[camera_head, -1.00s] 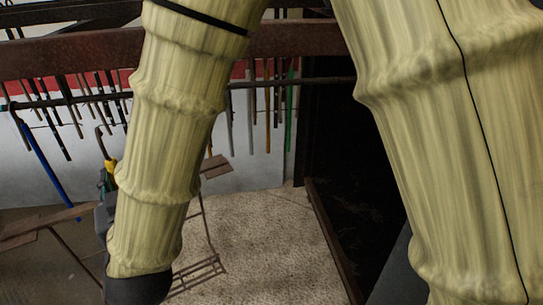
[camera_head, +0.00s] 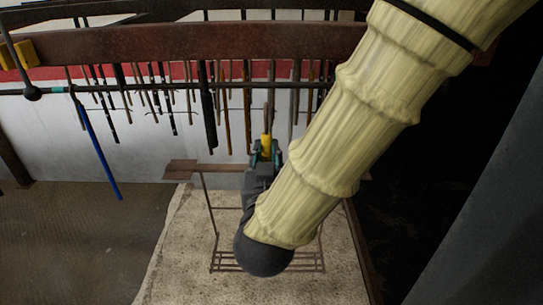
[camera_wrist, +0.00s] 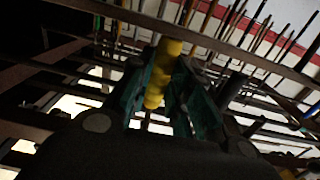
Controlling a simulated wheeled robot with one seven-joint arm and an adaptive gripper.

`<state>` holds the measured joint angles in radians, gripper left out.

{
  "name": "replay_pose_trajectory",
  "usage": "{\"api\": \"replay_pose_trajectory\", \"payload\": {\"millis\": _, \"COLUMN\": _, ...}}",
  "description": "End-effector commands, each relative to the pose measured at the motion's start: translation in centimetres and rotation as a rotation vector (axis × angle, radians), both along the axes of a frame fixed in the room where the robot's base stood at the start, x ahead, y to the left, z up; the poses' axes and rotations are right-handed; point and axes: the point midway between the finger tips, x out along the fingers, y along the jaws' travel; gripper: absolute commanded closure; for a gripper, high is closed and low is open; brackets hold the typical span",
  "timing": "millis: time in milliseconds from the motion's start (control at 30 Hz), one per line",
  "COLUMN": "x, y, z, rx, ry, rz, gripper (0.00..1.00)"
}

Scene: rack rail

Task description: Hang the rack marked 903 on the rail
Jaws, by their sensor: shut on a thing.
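The rack (camera_head: 182,170) is a rust-brown frame with flat end plates, thin uprights and a barred bottom. My gripper (camera_head: 265,154) is shut on its yellow grip (camera_head: 267,143), which also shows between the teal fingers in the wrist view (camera_wrist: 155,90). A grey piece rises above the grip, its end below the rail in the picture. The rail (camera_head: 180,89) is a thin dark rod across the picture under a rusty beam. I cannot tell whether the rack touches the rail. My arm hides part of the rack, and no number is legible.
A blue rod (camera_head: 96,150) hangs at the left of the rail. Several dark and brown rods (camera_head: 208,110) hang along the rail's line. A rusty beam (camera_head: 180,42) runs above. A pale speckled surface (camera_head: 170,265) lies below the rack; a dark area is at right.

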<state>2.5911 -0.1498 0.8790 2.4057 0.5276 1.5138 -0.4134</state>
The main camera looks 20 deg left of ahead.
Motion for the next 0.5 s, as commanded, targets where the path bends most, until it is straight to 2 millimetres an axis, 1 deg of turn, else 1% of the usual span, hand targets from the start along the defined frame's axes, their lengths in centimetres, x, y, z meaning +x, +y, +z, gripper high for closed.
{"api": "replay_pose_trajectory", "payload": {"millis": 500, "x": 2.6, "y": 0.6, "z": 0.1, "rx": 0.002, "ry": -0.002, "rz": -0.002, "gripper": 1.0}}
